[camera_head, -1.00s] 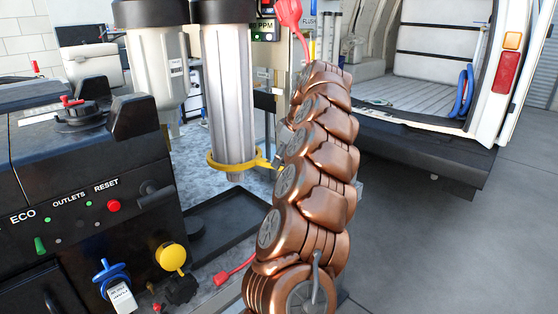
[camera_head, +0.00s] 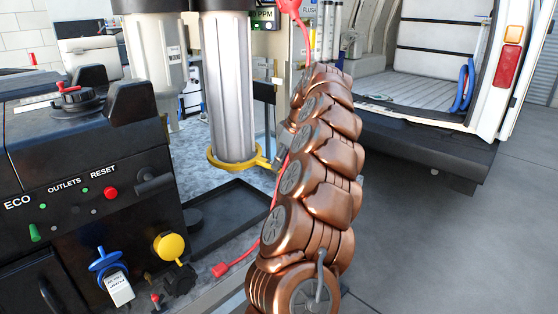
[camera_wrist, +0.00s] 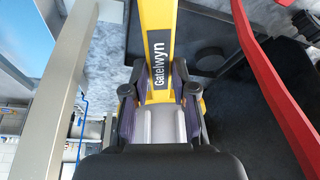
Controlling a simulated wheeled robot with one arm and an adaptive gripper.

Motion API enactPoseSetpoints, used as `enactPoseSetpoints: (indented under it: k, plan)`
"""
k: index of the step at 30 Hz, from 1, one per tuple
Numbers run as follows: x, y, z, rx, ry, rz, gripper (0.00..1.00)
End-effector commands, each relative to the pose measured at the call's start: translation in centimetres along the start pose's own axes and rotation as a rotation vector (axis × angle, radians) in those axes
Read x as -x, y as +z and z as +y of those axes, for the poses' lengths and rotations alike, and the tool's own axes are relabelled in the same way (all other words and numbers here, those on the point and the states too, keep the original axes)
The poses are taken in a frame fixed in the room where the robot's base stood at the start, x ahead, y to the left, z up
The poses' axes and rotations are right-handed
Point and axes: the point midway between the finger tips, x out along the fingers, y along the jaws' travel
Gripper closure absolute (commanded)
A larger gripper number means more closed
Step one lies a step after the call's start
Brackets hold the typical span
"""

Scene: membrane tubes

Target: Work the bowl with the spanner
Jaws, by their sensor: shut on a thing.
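The bowl (camera_head: 228,95) is a tall silvery, translucent cylinder hanging upright under a black cap. The yellow spanner (camera_head: 222,163) has its ring around the bowl's lower end, and its handle points right towards my copper-coloured arm. In the wrist view, my gripper (camera_wrist: 160,82) is shut on the spanner's yellow handle (camera_wrist: 158,25), which has a dark "Gatelwyn" label. The handle runs away from me between the two fingers. My arm hides most of the gripper in the head view. The wrist view does not clearly show the ring or bowl.
A second, whiter housing (camera_head: 155,65) hangs left of the bowl. A black tray (camera_head: 235,215) lies below. A dark console (camera_head: 85,180) stands at the left. A red hose (camera_head: 235,258) runs beside my arm. An open van (camera_head: 430,140) stands behind at the right, with clear floor before it.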

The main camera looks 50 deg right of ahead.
Motion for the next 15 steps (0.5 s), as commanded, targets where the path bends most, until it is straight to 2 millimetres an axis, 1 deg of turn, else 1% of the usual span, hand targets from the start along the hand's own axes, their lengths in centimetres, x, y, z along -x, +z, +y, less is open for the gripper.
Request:
enactPoseSetpoints:
  k: [1, 15]
  plan:
    - [-0.3, 0.6, 0.1, -0.005, -0.001, -0.007, 1.0]
    - [-2.1, 0.9, 0.0, 0.0, -0.001, -0.004, 1.0]
